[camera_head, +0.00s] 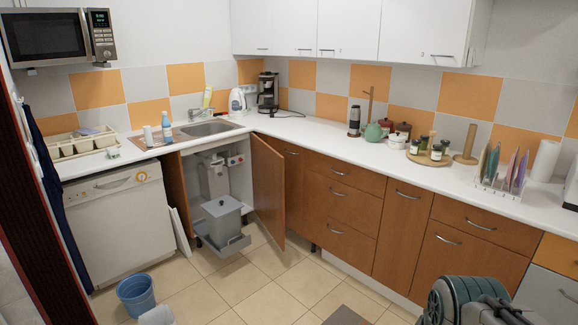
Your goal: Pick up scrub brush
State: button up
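I cannot clearly make out a scrub brush. A small pale item with a greenish part (113,152) lies on the white counter (85,166) left of the sink, in front of the dish rack; it is too small to identify. My arm shows folded at the lower right, as grey and dark teal parts, far from the sink. Its end is cut off or hidden there, and I cannot make out the fingers or anything held.
A blue bottle (167,128) and a pale cylinder (148,136) stand left of the sink (208,128). An open cabinet door (267,187) and a pulled-out grey bin (223,217) jut into the floor. A blue bucket (137,294) stands before the dishwasher (122,222). The middle floor is clear.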

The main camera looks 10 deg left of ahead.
aim_at(111, 151)
jog(key=u, duration=0.3)
jog(key=i, duration=2)
jog(key=u, duration=0.9)
jog(key=i, duration=1.6)
jog(key=u, duration=0.7)
jog(key=i, duration=0.9)
jog(key=u, duration=0.2)
